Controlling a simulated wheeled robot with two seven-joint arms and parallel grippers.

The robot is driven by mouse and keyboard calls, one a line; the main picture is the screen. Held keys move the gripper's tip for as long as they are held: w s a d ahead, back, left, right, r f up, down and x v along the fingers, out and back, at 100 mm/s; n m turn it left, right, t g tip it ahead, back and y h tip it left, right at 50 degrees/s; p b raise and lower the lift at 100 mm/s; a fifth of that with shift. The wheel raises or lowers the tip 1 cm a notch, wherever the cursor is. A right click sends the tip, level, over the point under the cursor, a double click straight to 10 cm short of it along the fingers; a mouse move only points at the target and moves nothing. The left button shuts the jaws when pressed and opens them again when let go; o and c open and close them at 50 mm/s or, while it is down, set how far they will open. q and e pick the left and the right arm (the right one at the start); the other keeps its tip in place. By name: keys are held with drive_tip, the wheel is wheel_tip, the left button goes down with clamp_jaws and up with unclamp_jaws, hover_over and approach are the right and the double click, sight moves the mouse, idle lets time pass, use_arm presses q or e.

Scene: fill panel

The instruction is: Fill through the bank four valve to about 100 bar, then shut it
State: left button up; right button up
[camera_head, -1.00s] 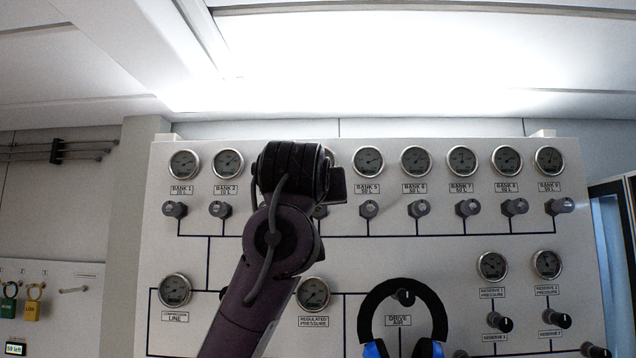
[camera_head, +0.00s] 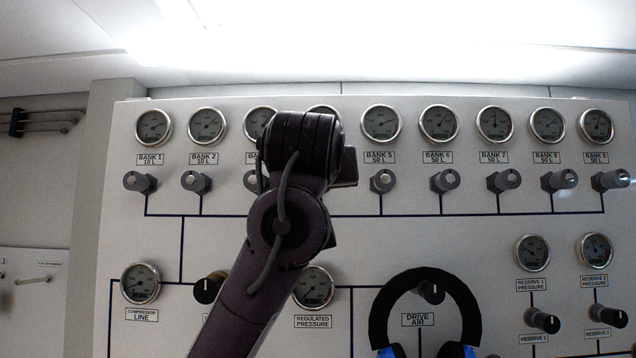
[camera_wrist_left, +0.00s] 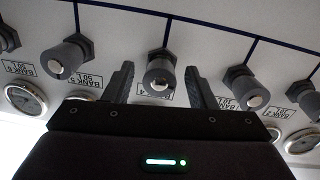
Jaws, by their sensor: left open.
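The bank four label (camera_wrist_left: 154,93) is partly covered. In the head view my left arm hides this valve. Only the top rim of the bank four gauge (camera_head: 323,109) shows above my arm, so its reading is hidden. My right gripper is not in view.
Neighbouring knobs stand close on both sides, bank five (camera_head: 382,181) and bank two (camera_head: 196,182) among them. A black and blue headset (camera_head: 385,300) hangs lower on the panel (camera_head: 330,245). The compressor line gauge (camera_head: 140,283) and regulated pressure gauge (camera_head: 313,287) sit below.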

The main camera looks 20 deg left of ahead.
use_arm(q)
drive_tip(key=shift+s+d+r, duration=0.15)
drive_tip(key=shift+s+d, duration=0.05)
drive_tip(key=shift+s, duration=0.25)
drive_tip(key=shift+c, duration=0.5)
drive_tip(key=shift+s+r, duration=0.1)
drive_tip(key=shift+s, duration=0.2)
drive_tip(key=shift+c, duration=2.5)
drive_tip(key=shift+a, duration=0.1)
drive_tip(key=c, duration=0.4)
drive_tip(key=shift+o, duration=0.2)
drive_tip(key=shift+n+b, duration=1.2)
drive_tip(key=shift+n, duration=0.3)
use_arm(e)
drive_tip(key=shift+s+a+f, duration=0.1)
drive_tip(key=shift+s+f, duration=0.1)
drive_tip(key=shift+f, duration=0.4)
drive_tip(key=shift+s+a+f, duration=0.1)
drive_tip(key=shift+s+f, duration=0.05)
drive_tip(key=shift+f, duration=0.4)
